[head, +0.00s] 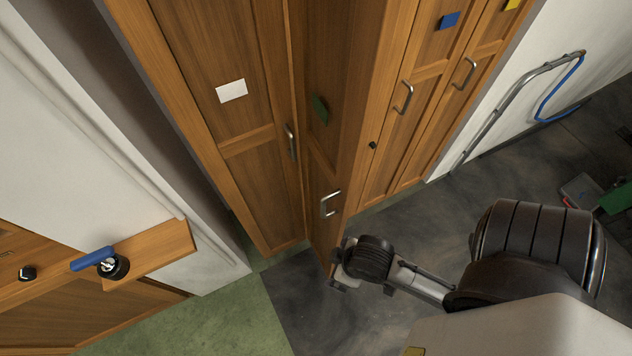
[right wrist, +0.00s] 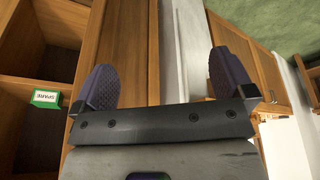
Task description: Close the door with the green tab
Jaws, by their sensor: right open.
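The door with the green tab (head: 319,109) is a brown wooden cabinet door. It stands swung out from the cabinet front, between the white-tab door and the blue-tab door. It has a metal bar handle (head: 329,204) on its lower part. My right gripper (head: 343,264) is by the lower end of this door; I cannot tell whether it touches. In the right wrist view the two dark ridged fingers (right wrist: 163,82) are wide apart with nothing gripped. A wooden panel (right wrist: 126,50) shows beyond them; I cannot tell which one it is. My left gripper is out of view.
Neighbouring doors carry a white tab (head: 231,91), a blue tab (head: 449,20) and a yellow tab (head: 513,4), and look shut. A wooden panel with a blue lever handle (head: 93,259) is at lower left. A green box (right wrist: 46,98) sits in open shelving. A metal rail (head: 512,92) is right.

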